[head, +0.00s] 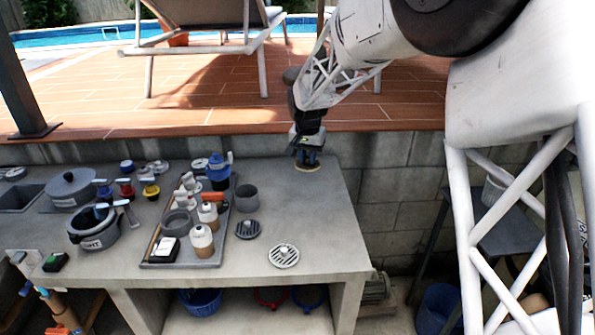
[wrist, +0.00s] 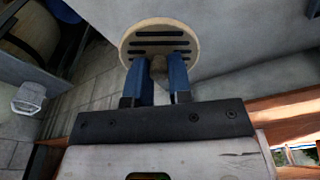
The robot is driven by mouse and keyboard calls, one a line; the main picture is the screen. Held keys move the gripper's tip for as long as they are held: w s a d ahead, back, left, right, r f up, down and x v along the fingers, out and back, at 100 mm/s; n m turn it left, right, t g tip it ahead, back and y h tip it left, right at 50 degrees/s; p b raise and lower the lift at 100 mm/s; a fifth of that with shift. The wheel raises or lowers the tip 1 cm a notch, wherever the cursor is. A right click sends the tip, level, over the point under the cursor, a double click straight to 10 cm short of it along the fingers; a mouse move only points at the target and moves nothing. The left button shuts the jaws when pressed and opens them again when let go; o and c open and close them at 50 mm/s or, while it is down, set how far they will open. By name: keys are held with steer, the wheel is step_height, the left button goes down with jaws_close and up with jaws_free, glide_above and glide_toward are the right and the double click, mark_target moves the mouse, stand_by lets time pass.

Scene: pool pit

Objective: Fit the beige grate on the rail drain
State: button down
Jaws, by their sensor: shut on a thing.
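My gripper (head: 308,157) is over the back right part of the grey counter, shut on the beige grate (head: 307,167). In the wrist view, my gripper's blue fingers (wrist: 160,68) close on the small knob at the middle of the round, dark-slotted beige grate (wrist: 155,27). Only the grate's edge shows below the fingers in the head view; I cannot tell whether it touches the counter. No label marks the rail drain. Open grey round cups stand beside the tray (head: 246,198) and in the tray (head: 179,222); I cannot tell which, if either, is the drain.
A pale slotted grate (head: 284,256) and a dark one (head: 248,229) lie on the counter (head: 320,225). The grey tray (head: 226,222) holds several bottles. A labelled pot (head: 94,228) and a lidded pot (head: 72,189) stand left. The counter's right part is mostly clear.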

steer(key=w, duration=0.2)
steer(key=w+d, duration=0.1)
steer(key=shift+w+d+r+n, duration=0.1)
steer(key=shift+w+r+n, duration=0.1)
steer(key=shift+r+n, duration=0.15)
steer(key=w+a+m, duration=0.1)
steer(key=w+a, duration=0.2)
steer(key=a, duration=0.4)
steer(key=s+a+f+m, duration=0.2)
steer(key=s+a, duration=0.3)
steer(key=a, duration=0.6)
steer(key=s+a+f+m, duration=0.1)
steer(key=s+a+m, duration=0.4)
steer(key=a, duration=0.6)
steer(key=s+a+f+m+g+h, duration=0.1)
steer(key=s+a+m, duration=0.3)
steer(key=a, duration=0.8)
steer(key=s+f, duration=0.1)
steer(key=s, duration=0.1)
steer(key=shift+s+f, duration=0.35)
steer(key=shift+a+m, duration=0.1)
steer(key=shift+m, duration=0.15)
steer(key=shift+f, duration=0.15)
steer(key=shift+f, duration=1.75)
steer(key=shift+f, duration=1.15)
